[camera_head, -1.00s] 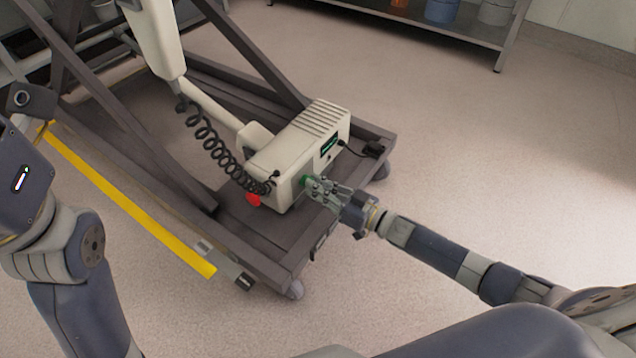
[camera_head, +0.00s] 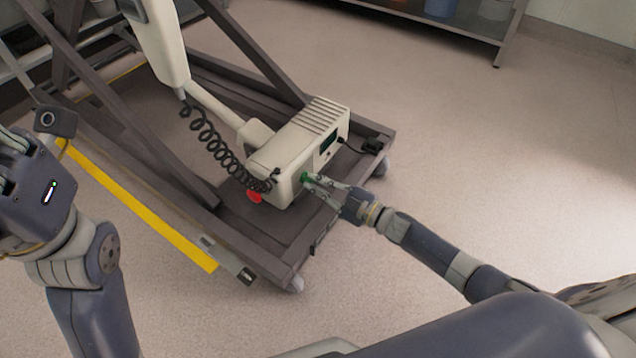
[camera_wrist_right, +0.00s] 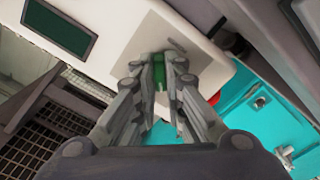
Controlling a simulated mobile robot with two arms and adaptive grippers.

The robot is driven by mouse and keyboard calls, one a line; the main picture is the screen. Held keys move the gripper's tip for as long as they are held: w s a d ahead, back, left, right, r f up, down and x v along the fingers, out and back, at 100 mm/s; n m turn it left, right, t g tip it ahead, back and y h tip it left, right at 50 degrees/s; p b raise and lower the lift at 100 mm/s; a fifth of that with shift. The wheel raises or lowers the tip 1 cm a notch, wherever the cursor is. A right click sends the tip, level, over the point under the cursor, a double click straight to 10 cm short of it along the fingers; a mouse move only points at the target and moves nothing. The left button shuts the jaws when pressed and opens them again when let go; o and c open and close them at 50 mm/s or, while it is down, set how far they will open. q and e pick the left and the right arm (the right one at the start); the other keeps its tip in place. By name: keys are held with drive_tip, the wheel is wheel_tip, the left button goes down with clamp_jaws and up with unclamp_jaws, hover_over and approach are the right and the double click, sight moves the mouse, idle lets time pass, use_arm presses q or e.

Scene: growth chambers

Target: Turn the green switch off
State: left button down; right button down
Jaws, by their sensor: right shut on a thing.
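The green switch (camera_head: 304,177) sits on the end face of a cream box (camera_head: 283,152) low on a wheeled frame. My right gripper (camera_head: 311,185) is shut on the green switch, with its fingers on both sides of it. In the right wrist view the green switch (camera_wrist_right: 159,72) shows between the fingertips (camera_wrist_right: 157,80), which partly hide it. The box's display (camera_head: 328,142) looks dark, and it also looks dark in the right wrist view (camera_wrist_right: 60,28). My left gripper (camera_head: 10,160) is cut off at the left edge, away from the box, and its jaws are unclear.
A red knob (camera_head: 254,196) is on the box near the switch. A coiled black cable (camera_head: 212,143) hangs beside the box. The frame's dark base (camera_head: 250,228) has a yellow strip (camera_head: 140,208) along its left. The floor right of the frame is clear.

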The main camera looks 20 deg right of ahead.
drive_tip(key=shift+n, duration=0.6)
drive_tip(key=c, duration=1.7)
unclamp_jaws()
drive_tip(key=v, duration=1.2)
